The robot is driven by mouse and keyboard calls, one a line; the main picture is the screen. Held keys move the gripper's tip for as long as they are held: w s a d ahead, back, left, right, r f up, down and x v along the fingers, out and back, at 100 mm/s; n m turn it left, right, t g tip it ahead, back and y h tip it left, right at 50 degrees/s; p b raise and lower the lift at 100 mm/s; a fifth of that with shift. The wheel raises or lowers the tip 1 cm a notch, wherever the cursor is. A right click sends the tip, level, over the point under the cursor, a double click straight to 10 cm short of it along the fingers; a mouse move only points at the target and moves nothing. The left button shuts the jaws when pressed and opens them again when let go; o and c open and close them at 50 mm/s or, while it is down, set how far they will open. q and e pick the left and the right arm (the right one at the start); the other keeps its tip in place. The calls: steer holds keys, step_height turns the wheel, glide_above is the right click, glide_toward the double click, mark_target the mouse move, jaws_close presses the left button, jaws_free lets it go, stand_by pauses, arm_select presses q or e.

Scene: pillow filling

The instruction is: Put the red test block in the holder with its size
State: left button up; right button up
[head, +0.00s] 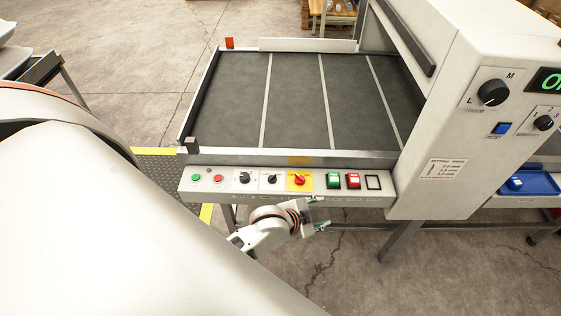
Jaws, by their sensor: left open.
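No red test block can be made out for sure, and no holder marked by size is clearly visible. A small orange-red upright piece (229,43) stands at the far left corner of the belt table; I cannot tell what it is. My left gripper (321,213) is open and empty, just in front of and below the control panel (290,182), near its red rotary switch on a yellow plate (299,180). My right gripper is not in view. My own large white arm hides much of the lower left.
A dark belt table (295,95) lies behind the panel. A tall white machine housing (440,150) with knobs and a label (444,170) stands at right. A blue tray (541,183) sits at the right edge. Bare concrete floor (440,270) lies in front.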

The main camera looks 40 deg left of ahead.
arm_select(q)
steer(key=s+a+f+n, duration=0.2)
steer(key=s+f+n, duration=0.1)
steer(key=s, duration=0.4)
steer(key=s+a+f+n, duration=0.2)
steer(key=s+f+n, duration=0.1)
steer(key=s, duration=0.4)
steer(key=shift+s+t, duration=0.3)
steer(key=shift+s, duration=0.05)
steer(key=shift+d+f, duration=0.1)
steer(key=shift+f, duration=0.1)
